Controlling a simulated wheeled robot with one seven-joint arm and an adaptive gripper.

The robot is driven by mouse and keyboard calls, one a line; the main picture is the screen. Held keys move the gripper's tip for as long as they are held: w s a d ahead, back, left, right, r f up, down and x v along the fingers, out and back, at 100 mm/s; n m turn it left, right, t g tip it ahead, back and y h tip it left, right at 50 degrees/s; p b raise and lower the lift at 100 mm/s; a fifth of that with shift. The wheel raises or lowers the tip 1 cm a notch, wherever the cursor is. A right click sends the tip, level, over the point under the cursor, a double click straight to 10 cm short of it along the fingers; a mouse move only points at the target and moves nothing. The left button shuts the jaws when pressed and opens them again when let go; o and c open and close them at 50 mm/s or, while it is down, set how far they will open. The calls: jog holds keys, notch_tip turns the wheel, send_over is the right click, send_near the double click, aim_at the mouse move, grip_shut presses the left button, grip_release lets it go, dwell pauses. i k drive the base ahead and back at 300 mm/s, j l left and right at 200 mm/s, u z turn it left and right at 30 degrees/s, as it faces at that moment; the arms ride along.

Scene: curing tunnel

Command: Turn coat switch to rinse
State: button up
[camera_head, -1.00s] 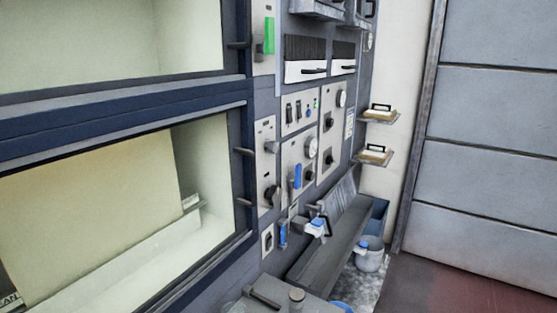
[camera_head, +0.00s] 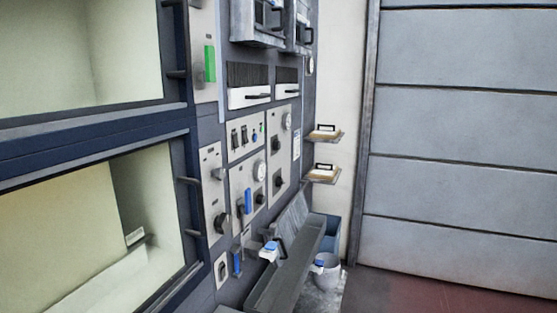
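The coat switch cannot be told apart for certain, as the labels are too small to read. Several controls sit on the grey wall panels. A panel with small dark switches (camera_head: 239,136) is at the upper middle. Below it is a panel with a blue lever (camera_head: 247,201), a round gauge (camera_head: 259,171) and a dark knob (camera_head: 260,202). The tall right panel has a gauge (camera_head: 286,121) and dark knobs (camera_head: 276,145). The left panel has a large dark knob (camera_head: 222,222). My gripper is not in view.
Two ledges with handled blocks (camera_head: 323,132) jut out right of the panels. A sloped grey trough (camera_head: 283,268), a blue bin (camera_head: 326,232) and a white bucket (camera_head: 328,271) stand below. Two windowed chambers (camera_head: 75,232) fill the left. Reddish floor (camera_head: 420,290) is clear at lower right.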

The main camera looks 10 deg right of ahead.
aim_at(280, 182)
jog(key=i+l+u, duration=0.15)
jog(key=i+l, duration=0.3)
jog(key=i+l+u, duration=0.1)
jog(key=i+l, duration=0.3)
jog(key=i+l+u, duration=0.15)
jog(key=i+l, duration=0.25)
jog(key=l, duration=0.25)
